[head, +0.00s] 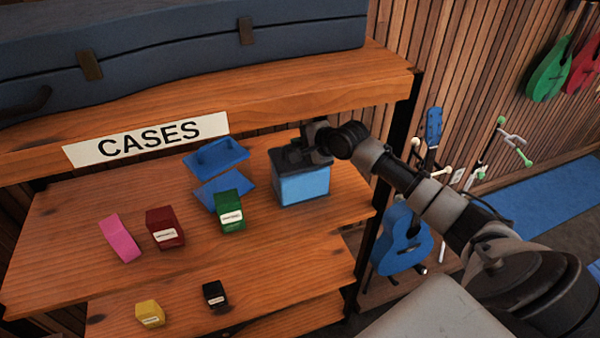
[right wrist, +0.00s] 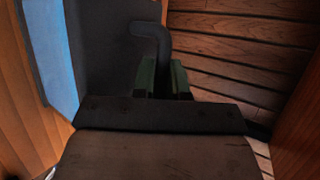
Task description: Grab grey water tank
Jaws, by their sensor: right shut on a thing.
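The grey water tank (head: 301,186) is a box with a dark grey top and frame and light blue sides. It sits upright at the right end of the middle shelf board. My right gripper (head: 297,153) is at its top, coming in from the right. In the right wrist view the tank (right wrist: 110,55) fills the upper left, dark grey with a blue strip. There my right gripper (right wrist: 163,80) is shut on a bent dark grey tube at the tank's top. The fingertips are partly hidden. My left gripper is not in view.
A green box (head: 230,210) and an open blue case (head: 217,170) stand left of the tank. The upper board (head: 300,100) with a large dark case is close above my gripper. A black shelf post (head: 385,190) and a blue ukulele (head: 402,240) are to the right.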

